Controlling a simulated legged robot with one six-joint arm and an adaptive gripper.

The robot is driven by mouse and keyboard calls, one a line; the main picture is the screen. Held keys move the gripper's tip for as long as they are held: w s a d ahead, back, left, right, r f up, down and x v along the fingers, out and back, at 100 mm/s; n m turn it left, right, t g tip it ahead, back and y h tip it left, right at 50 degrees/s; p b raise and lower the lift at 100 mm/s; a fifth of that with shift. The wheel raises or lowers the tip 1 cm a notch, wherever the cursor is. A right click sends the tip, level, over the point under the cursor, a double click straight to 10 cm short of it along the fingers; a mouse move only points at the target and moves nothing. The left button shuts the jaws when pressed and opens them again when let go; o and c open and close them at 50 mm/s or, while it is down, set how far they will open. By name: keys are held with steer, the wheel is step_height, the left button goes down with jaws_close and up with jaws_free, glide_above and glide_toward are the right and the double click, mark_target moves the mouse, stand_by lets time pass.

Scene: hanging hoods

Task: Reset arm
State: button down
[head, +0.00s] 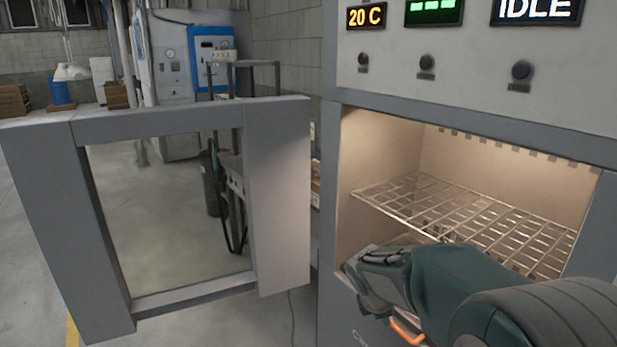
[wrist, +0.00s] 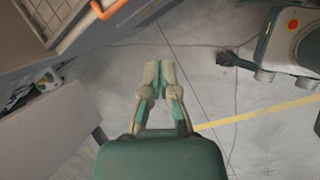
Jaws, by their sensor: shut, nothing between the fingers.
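My arm reaches in from the lower right of the head view, with its wrist in front of the lower left part of the oven's opening. My gripper shows in the wrist view (wrist: 159,70), its two fingertips together with nothing between them, above the bare floor. In the head view I cannot make out the fingers. The oven (head: 345,120) stands at the right with its chamber open and lit. A wire rack (head: 470,215) inside looks empty. Its grey framed door (head: 280,195) stands wide open at the left.
An orange handle (head: 407,331) is beside my wrist, below the opening; it also shows in the wrist view (wrist: 108,10). The displays read 20 C and IDLE (head: 537,10). A blue and white cabinet (head: 212,58) stands behind. A yellow floor line (wrist: 255,113) crosses the floor.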

steer(key=s+r+m+y, duration=0.1)
steer(key=s+r+m, duration=0.2)
steer(key=s+m, duration=0.3)
steer(key=s+a+r+m+t+y, duration=0.1)
steer(key=s+r+m, duration=0.3)
steer(key=s, duration=0.6)
steer(key=s+r+m+t+y, duration=0.1)
steer(key=s+r+m, duration=0.2)
steer(key=s+m, duration=0.5)
steer(key=shift+s+a+r+m+y, duration=0.15)
steer(key=shift+a+r+m+y, duration=0.05)
steer(key=shift+r+m+y, duration=0.1)
steer(key=shift+a, duration=0.1)
